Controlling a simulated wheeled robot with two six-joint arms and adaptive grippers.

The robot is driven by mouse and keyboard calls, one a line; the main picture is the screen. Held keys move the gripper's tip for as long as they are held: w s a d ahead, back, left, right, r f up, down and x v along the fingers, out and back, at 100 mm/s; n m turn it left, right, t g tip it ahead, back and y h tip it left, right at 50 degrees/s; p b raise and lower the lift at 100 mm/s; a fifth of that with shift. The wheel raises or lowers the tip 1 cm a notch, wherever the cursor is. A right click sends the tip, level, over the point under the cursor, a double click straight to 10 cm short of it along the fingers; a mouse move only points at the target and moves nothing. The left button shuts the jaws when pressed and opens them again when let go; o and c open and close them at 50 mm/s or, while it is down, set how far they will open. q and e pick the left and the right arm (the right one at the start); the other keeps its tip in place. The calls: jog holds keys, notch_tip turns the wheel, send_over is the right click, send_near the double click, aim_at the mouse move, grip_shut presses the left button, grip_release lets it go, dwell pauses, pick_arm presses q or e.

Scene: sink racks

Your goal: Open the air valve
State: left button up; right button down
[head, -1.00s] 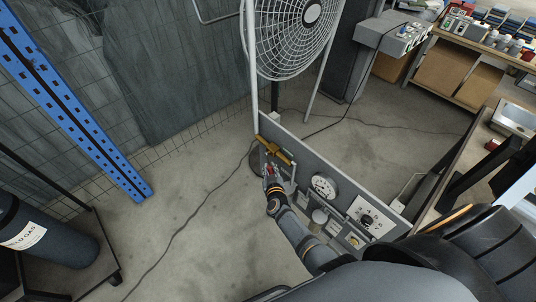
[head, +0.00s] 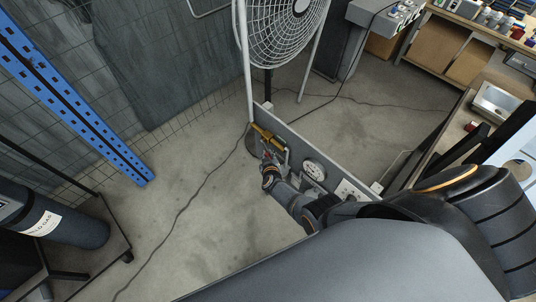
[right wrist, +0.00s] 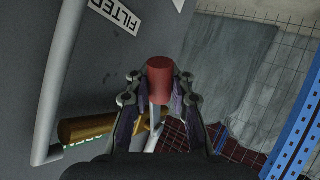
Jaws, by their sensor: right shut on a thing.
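The brass air valve (head: 264,135) sits at the far left end of the grey panel. It also shows in the right wrist view as a brass cylinder (right wrist: 85,130) with a partly hidden green label beside it. A red-tipped lever (right wrist: 160,72) stands between the fingers of my right gripper (right wrist: 158,98). In the head view the right gripper (head: 269,157) is at the valve, shut on the lever, with a bit of red showing. How far the lever is turned is hard to tell. My left gripper is not in view.
A pressure gauge (head: 314,169) is on the panel right of the valve. A FILTER label (right wrist: 114,15) and a grey pipe (right wrist: 64,75) lie near the gripper. A caged fan (head: 280,30) stands behind.

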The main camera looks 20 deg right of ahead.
jog(key=shift+s+a+f, duration=0.1)
jog(key=shift+s+f, duration=0.05)
jog(key=shift+s, duration=0.05)
jog(key=c, duration=1.5)
grip_release()
jog(key=o, duration=0.3)
jog(key=shift+r, duration=0.2)
jog(key=v, duration=1.2)
